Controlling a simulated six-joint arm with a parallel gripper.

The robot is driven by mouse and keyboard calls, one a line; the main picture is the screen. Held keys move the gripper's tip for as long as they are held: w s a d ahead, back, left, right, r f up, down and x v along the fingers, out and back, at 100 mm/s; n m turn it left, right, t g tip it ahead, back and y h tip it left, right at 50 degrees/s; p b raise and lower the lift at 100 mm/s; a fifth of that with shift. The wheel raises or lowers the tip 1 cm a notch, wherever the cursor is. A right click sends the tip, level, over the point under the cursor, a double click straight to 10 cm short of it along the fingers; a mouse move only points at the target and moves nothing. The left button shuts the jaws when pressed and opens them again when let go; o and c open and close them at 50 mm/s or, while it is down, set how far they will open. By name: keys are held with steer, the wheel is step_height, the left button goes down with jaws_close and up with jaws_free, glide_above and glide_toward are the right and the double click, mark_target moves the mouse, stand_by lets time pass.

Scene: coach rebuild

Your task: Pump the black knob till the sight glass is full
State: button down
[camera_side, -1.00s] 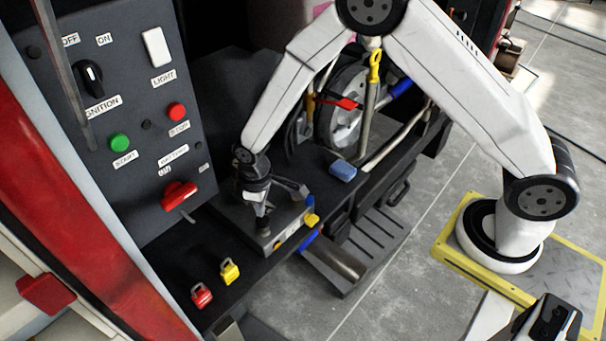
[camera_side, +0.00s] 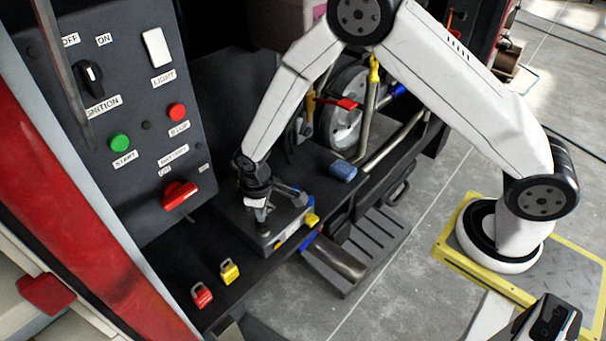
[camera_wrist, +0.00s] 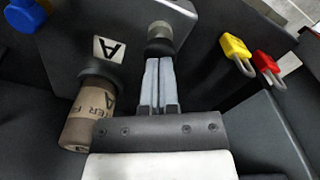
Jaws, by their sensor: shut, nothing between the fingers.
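My gripper (camera_side: 261,216) points down over a grey block (camera_side: 290,236) on the dark shelf. Its fingers also show in the wrist view (camera_wrist: 159,62), closed together with nothing between them. Their tips meet the black knob (camera_wrist: 159,46), which stands on the block's grey face. In the side view the knob (camera_side: 264,234) is a small dark shape below the fingertips, mostly covered. I cannot make out the sight glass or its level in either view.
A tan lettered cylinder (camera_wrist: 88,115) and an "A" label (camera_wrist: 109,49) sit left of the fingers in the wrist view. Yellow (camera_side: 229,272) and red (camera_side: 201,296) padlocks lie on the shelf. A switch panel (camera_side: 130,180) rises at the left. A blue block (camera_side: 343,171) lies right of the gripper.

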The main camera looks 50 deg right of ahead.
steer(key=shift+f, duration=1.05)
steer(key=shift+r, duration=2.05)
steer(key=shift+r, duration=0.15)
steer(key=shift+r, duration=2.85)
